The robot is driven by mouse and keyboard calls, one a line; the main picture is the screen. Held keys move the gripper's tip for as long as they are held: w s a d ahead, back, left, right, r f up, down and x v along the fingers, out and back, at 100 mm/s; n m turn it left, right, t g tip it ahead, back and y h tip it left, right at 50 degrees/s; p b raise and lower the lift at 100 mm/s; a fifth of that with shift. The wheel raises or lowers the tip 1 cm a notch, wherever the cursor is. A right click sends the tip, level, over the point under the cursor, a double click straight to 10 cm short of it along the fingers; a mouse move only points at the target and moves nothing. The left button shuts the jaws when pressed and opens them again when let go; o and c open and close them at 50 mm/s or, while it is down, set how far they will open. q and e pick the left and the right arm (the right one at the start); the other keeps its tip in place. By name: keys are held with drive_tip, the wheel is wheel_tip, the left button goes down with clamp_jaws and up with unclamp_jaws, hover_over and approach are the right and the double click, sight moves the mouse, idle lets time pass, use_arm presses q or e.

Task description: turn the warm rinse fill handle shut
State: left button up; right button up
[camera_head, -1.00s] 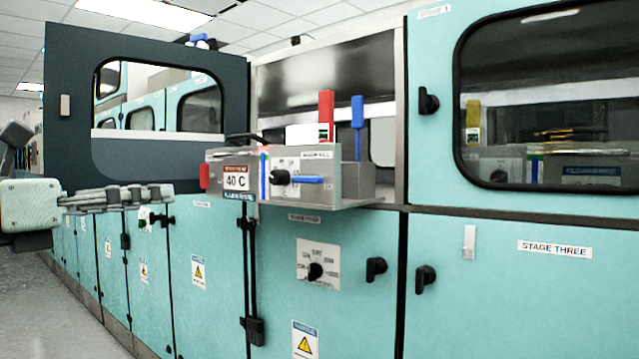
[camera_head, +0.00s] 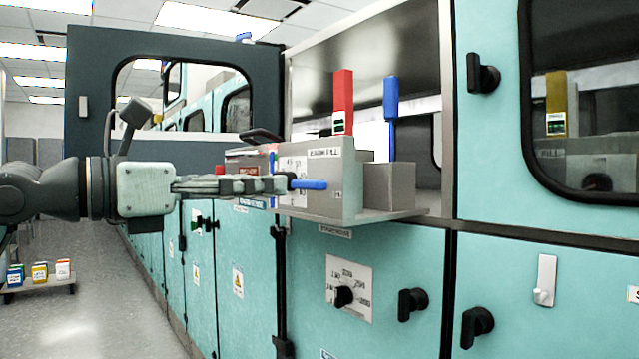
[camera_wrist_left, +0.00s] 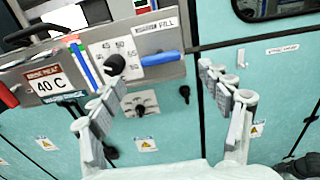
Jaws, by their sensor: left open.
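The warm rinse fill handle is a blue lever (camera_head: 309,184) on the front panel of a grey box, under a fill label. It points to the right, roughly level. My left gripper (camera_head: 285,184) overlaps the hub side of the handle in the head view. In the left wrist view the left gripper (camera_wrist_left: 168,88) has its fingers spread wide with nothing between them. I cannot tell of any contact. My right gripper is not in view.
A red upright handle (camera_head: 343,98) and a blue upright handle (camera_head: 391,98) stand behind the box. A dark open door (camera_head: 90,150) stands at the left. A rotary knob (camera_head: 344,296) is below.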

sight(302, 183)
use_arm(q)
drive_tip(key=p+x, duration=0.1)
drive_tip(key=x, duration=0.5)
drive_tip(key=shift+w+d+r, duration=0.1)
drive_tip(key=shift+w+d, duration=0.05)
drive_tip(key=shift+d, duration=0.1)
drive_tip(key=shift+w+d, duration=0.35)
drive_tip(key=shift+d, duration=0.05)
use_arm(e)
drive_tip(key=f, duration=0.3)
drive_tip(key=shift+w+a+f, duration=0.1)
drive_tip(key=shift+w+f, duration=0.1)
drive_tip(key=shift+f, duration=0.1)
use_arm(q)
drive_tip(key=shift+c, duration=0.2)
drive_tip(key=c, duration=1.1)
